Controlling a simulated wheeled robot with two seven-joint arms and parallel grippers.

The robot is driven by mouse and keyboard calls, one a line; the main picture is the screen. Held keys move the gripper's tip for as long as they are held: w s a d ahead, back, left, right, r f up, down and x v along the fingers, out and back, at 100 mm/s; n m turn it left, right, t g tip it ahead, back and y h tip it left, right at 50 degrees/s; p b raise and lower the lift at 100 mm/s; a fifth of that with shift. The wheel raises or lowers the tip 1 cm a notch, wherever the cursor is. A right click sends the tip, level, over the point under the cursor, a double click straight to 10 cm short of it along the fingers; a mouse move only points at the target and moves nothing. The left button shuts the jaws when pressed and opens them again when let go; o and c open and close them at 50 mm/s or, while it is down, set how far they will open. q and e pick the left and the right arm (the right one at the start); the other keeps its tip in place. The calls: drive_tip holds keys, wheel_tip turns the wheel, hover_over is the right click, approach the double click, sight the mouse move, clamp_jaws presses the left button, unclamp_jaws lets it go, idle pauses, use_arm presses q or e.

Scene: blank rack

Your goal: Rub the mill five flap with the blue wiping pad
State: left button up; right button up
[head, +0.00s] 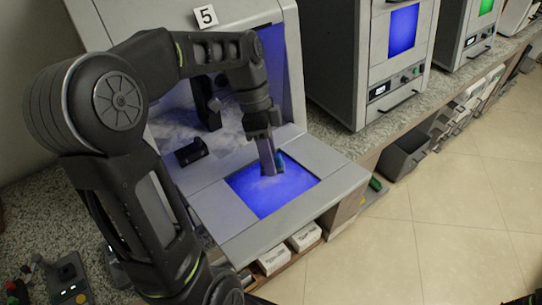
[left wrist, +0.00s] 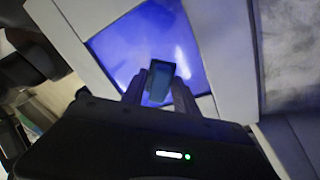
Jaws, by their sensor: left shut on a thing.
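The mill marked 5 (head: 205,16) stands at the upper left in the head view. Its flap (head: 326,207) is folded down, with a glowing blue window (head: 258,200) that has pale smears. The flap window also shows in the left wrist view (left wrist: 125,50). My left gripper (head: 272,171) is over the window, fingers pointing down. It is shut on the blue wiping pad (left wrist: 158,80), which shows dark teal between the fingertips. The pad (head: 280,162) is at or very near the window; I cannot tell if it touches. My right gripper is not in view.
The mill's open chamber (head: 215,135) lies behind the flap, with dark fittings and pale dust inside. More mills with blue (head: 402,30) and green windows stand along the bench to the right. White boxes (head: 274,259) sit below the flap. Tiled floor (head: 450,200) is clear at right.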

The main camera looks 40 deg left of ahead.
sight(261, 180)
use_arm(q)
drive_tip(key=shift+s+a+f+b, duration=0.1)
drive_tip(key=shift+s+a+b, duration=0.1)
drive_tip(key=shift+s, duration=0.3)
drive_tip(key=shift+s+a+f+b, duration=0.1)
drive_tip(key=shift+s+b, duration=0.05)
drive_tip(key=shift+s, duration=0.35)
drive_tip(key=shift+s+a, duration=0.2)
drive_tip(key=shift+s, duration=0.6)
drive_tip(key=shift+s, duration=0.1)
drive_tip(key=shift+s+a+b, duration=0.25)
drive_tip(key=shift+s+b, duration=0.05)
drive_tip(key=shift+s, duration=0.55)
drive_tip(key=shift+s+a+b, duration=0.25)
drive_tip(key=shift+s, duration=0.6)
drive_tip(key=shift+d+f, duration=0.1)
drive_tip(key=shift+f, duration=0.1)
drive_tip(key=shift+w+d+f, duration=0.1)
drive_tip(key=shift+w+d, duration=0.2)
drive_tip(key=shift+w, duration=0.6)
drive_tip(key=shift+w+d+f, duration=0.1)
drive_tip(key=shift+w+d, duration=0.2)
drive_tip(key=shift+w, duration=0.6)
